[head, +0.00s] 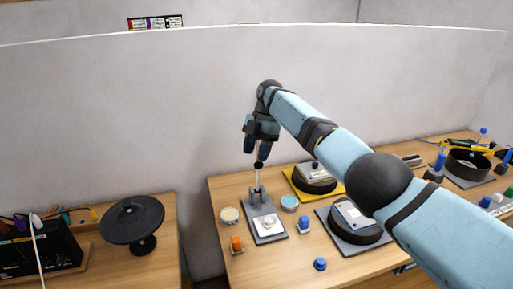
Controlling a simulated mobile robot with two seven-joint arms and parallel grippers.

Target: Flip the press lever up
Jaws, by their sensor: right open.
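The press (268,238) is a small grey base with a white pad on it, standing on the wooden table. Its lever (257,179) is a thin rod with a dark knob, rising nearly upright from the rear of the base. My right gripper (257,156) points down directly at the top of the lever. Its dark fingers are apart, with the knob at or just below the fingertips. I cannot tell whether they touch the knob. My left gripper is not in this view.
Black round fixtures (314,180) stand to the right, partly behind my right arm. A dark disc on a stand (132,219) is on the separate left table.

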